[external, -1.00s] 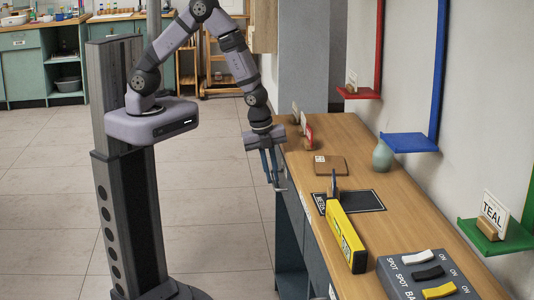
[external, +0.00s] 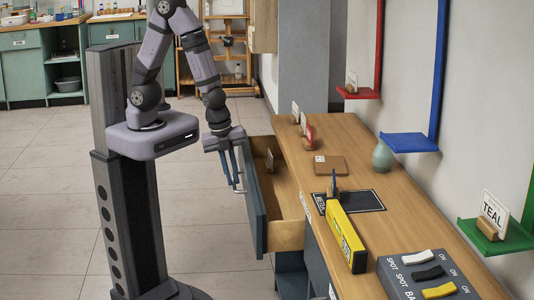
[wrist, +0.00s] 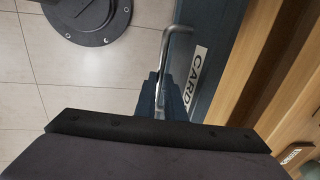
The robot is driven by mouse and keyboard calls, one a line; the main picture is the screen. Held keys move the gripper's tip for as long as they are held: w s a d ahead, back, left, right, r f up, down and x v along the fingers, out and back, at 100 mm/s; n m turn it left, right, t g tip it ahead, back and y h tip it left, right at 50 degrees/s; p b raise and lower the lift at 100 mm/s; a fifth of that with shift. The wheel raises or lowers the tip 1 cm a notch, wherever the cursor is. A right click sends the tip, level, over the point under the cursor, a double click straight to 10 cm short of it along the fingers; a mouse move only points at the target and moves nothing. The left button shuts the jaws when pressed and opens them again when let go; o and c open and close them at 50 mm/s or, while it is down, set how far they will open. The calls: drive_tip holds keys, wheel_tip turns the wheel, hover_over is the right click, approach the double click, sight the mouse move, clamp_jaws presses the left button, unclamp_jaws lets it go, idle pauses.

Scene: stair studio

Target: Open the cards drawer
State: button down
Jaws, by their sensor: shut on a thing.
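The cards drawer (external: 257,212) is pulled out from the desk, and its wooden inside shows in the external view. The metal bar handle (wrist: 172,40) runs down between my fingers. My gripper (external: 236,184) is shut on the handle, also seen in the wrist view (wrist: 160,95), with its fingers pointing down.
Coloured shelves line the right wall. The floor (external: 200,235) between my column and the drawer is clear.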

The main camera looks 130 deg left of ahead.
drive_tip(key=shift+w, duration=0.1)
drive_tip(key=c, duration=1.8)
unclamp_jaws()
drive_tip(key=shift+c, duration=0.2)
drive_tip(key=shift+r, duration=0.1)
wheel_tip(320, 180, up, 7)
drive_tip(key=s+d, duration=0.1)
